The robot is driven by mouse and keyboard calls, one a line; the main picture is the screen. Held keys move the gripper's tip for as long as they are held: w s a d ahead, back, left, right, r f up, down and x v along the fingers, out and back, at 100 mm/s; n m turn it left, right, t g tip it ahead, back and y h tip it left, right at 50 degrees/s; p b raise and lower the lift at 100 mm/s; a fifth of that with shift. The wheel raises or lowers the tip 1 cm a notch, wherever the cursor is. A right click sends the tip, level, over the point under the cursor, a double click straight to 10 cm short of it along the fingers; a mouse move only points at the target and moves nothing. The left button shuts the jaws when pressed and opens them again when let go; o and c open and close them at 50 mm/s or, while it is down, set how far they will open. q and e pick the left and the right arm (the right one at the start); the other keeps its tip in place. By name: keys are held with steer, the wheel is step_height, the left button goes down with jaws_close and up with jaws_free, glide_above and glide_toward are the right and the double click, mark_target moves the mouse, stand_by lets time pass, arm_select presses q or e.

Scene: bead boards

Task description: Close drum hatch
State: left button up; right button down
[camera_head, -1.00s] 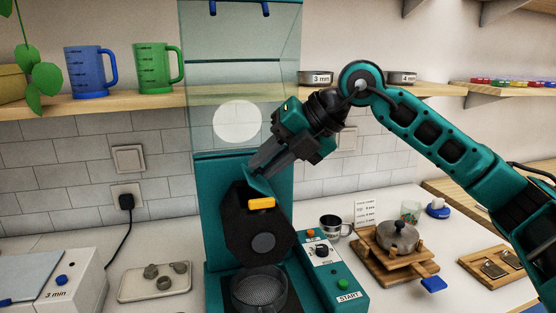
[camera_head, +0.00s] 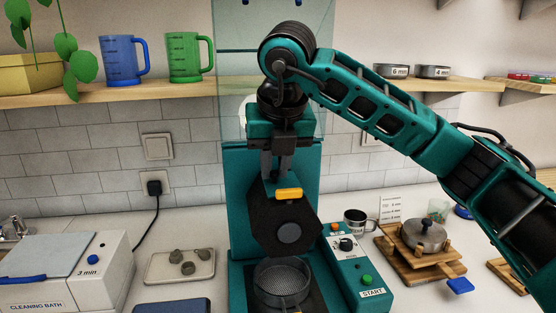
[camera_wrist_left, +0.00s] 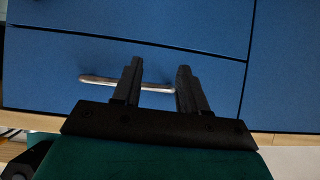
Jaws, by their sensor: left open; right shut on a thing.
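The black faceted drum (camera_head: 280,245) with its orange tab (camera_head: 288,194) and round grey hub sits in the teal machine (camera_head: 242,160). A small teal flap, which I take for the drum hatch (camera_head: 269,187), shows at the drum's top edge. My right gripper (camera_head: 279,176) points straight down over the drum's top and is shut on this flap; its fingers hide part of it. Whether the flap lies flush with the drum, I cannot tell. My left gripper (camera_wrist_left: 158,68) is open and empty in the left wrist view, in front of a blue drawer with a metal handle (camera_wrist_left: 100,81).
A mesh basket (camera_head: 282,282) stands under the drum. A control box with a START button (camera_head: 367,279) is beside it. A tray of grey pieces (camera_head: 180,266) lies left; a wooden stand with a pot (camera_head: 425,235) stands right. A shelf (camera_head: 130,98) runs behind.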

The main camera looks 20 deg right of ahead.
steer(key=shift+a+f, duration=0.1)
steer(key=shift+f, duration=0.1)
stand_by(0.3)
steer(key=c, duration=1)
jaws_free()
steer(key=shift+c, duration=0.2)
steer(key=shift+r, duration=0.1)
steer(key=v, duration=1.3)
steer(key=shift+a, duration=0.1)
